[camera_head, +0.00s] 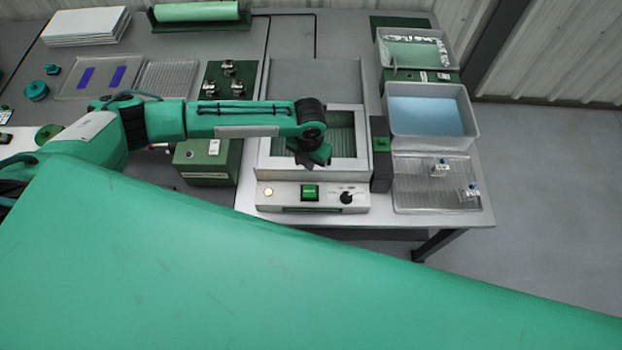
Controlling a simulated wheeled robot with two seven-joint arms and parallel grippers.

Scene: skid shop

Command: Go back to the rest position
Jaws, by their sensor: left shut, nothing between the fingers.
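My left arm comes in from the left over the bench, its forearm level above the machine. My left gripper (308,160) is shut and empty, pointing down over the opening of the grey machine (363,172). Whether it touches anything there cannot be told. A large green surface fills the lower part of the head view and hides what lies below it. My right gripper is not in view.
The machine's front panel has a green switch (310,192) and a black knob (346,198). To its right are a tray of blue liquid (388,128) and a rack (420,190) with small parts. A green box (208,165) stands left. Open floor (550,180) lies right of the bench.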

